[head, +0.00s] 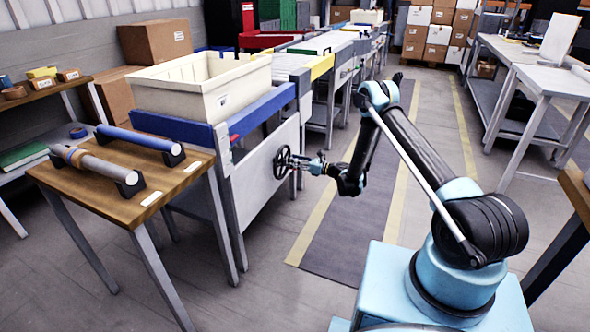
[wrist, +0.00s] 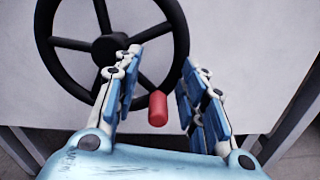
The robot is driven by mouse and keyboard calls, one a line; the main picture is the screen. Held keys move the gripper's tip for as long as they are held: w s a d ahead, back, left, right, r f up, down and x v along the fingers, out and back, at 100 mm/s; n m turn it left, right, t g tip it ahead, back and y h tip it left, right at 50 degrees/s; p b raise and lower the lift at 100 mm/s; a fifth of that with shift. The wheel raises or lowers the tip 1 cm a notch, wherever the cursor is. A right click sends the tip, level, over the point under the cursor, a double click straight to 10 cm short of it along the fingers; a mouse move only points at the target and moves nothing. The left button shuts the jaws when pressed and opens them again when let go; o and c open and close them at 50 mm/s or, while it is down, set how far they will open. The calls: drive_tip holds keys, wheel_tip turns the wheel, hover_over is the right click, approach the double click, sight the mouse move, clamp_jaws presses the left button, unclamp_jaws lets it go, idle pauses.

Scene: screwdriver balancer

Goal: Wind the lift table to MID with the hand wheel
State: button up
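The lift table (head: 260,183) has a grey side panel and blue top rails, and carries a large cream bin (head: 200,90). The black spoked hand wheel (head: 283,162) is on its side panel; it also fills the upper left of the wrist view (wrist: 112,47). My gripper (head: 313,166) is at the wheel. In the wrist view my gripper (wrist: 162,60) is open, one finger on each side of the wheel's red handle (wrist: 157,109). Gaps show on both sides of the handle. A small red mark (head: 234,138) shows near the table's front corner; any MID label is too small to read.
A wooden-topped bench (head: 110,185) with two cylindrical tools in black holders stands at the left front. A conveyor line runs back beyond the lift table. A grey workbench (head: 550,82) stands at the right. The floor mat (head: 350,225) between is clear.

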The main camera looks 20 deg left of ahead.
sight(289, 149)
drive_tip(key=shift+r, duration=3)
